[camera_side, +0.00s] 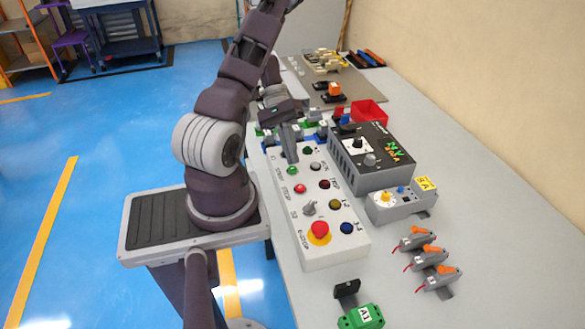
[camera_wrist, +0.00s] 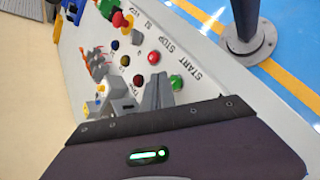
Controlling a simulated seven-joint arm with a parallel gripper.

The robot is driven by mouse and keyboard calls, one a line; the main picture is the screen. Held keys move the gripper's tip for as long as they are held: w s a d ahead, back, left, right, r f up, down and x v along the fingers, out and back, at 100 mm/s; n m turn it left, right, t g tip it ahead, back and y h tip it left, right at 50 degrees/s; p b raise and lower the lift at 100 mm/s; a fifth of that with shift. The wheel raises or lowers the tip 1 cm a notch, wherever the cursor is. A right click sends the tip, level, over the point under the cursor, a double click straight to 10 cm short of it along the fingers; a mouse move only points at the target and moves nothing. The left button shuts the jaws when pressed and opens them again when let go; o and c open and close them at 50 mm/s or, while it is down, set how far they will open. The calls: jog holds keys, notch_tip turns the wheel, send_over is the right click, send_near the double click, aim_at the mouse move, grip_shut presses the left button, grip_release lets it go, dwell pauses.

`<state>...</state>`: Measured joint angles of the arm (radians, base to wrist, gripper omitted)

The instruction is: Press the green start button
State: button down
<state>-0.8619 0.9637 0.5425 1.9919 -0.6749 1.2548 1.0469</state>
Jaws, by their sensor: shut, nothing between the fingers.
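The green start button (camera_side: 291,170) is on the top of the white control panel (camera_side: 332,256), at its far end, above a red stop button (camera_side: 300,188). In the wrist view the green button (camera_wrist: 176,82) shows just right of my fingers, beside the word START. My gripper (camera_side: 290,158) points down over the far end of the panel, just beyond the green button in the side view. In the wrist view my gripper (camera_wrist: 159,76) has its fingers together with nothing between them. I cannot tell whether the fingertips touch the panel.
A red emergency-stop knob (camera_side: 319,229), a grey selector (camera_side: 309,207) and a column of coloured lamps share the panel. A dark-topped control box (camera_side: 372,156) stands close on the right. A red bin (camera_side: 368,113) is behind.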

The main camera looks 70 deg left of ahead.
jog(key=shift+f, duration=0.1)
jog(key=shift+f, duration=0.3)
jog(key=shift+f, duration=0.4)
dwell(0.5)
jog(key=shift+r, duration=0.85)
jog(key=shift+r, duration=2.5)
